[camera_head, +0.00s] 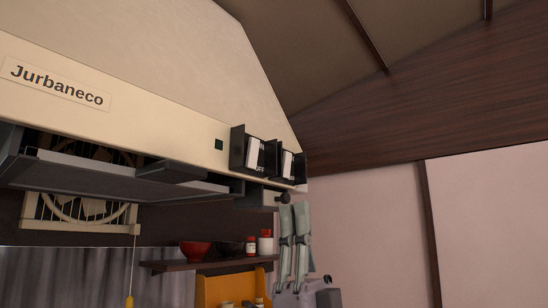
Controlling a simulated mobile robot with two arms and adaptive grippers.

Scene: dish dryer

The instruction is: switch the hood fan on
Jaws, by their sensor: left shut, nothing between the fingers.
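The cream hood (150,125) carries two white rocker switches in black housings at the right end of its front. The left switch (254,152) shows partly readable lettering, with "OFF" at its lower edge. The right switch (288,164) is next to it and its lettering is too small to read. I cannot tell which switch is for the fan, or its setting. My right gripper is not in view.
A slatted fan vent (80,212) with a pull cord sits under the hood. A dark shelf (175,266) below holds a red bowl (195,250), a dark bowl and small jars. Open space lies right of the hood, before the pink wall (375,220).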

